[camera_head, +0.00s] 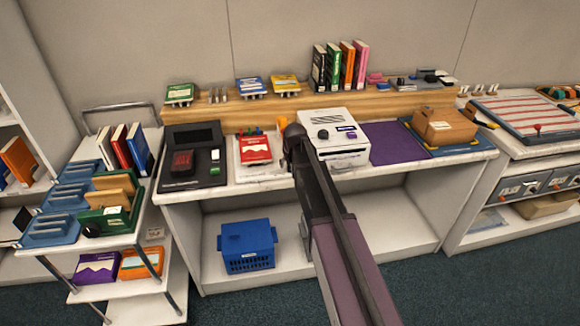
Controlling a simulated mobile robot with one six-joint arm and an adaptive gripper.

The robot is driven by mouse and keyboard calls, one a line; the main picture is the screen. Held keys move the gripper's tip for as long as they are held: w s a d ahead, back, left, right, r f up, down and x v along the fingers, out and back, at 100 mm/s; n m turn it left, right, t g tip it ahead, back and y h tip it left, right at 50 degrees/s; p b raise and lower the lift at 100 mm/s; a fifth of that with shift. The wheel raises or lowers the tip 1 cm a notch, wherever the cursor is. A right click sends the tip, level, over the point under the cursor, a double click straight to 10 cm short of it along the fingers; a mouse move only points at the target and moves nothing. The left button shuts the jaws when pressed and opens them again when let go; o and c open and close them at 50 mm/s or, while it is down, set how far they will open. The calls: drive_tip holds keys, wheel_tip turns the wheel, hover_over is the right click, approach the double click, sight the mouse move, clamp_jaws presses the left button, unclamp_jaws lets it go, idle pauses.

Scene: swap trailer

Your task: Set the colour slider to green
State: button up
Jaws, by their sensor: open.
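No part is clearly readable as a colour slider at this size. A black control panel (192,158) lies at the left end of the white workbench. It has a dark screen, a dark red block (182,162) and small green and white pieces at its right side. A striped board (530,115) with a red knob (537,128) lies on the right bench; I cannot tell whether the knob slides. My arm rises from the bottom to its dark joint over the bench middle. My gripper's fingers do not show.
A white device (335,130) with a dark knob stands right of my arm's joint. A cardboard box (443,125) is further right, beside a purple mat (395,143). A wooden shelf (230,115) holds books and small items. A blue basket (247,246) stands below. A loaded cart (155,192) is left.

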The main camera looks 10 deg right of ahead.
clamp_jaws()
idle(0.4)
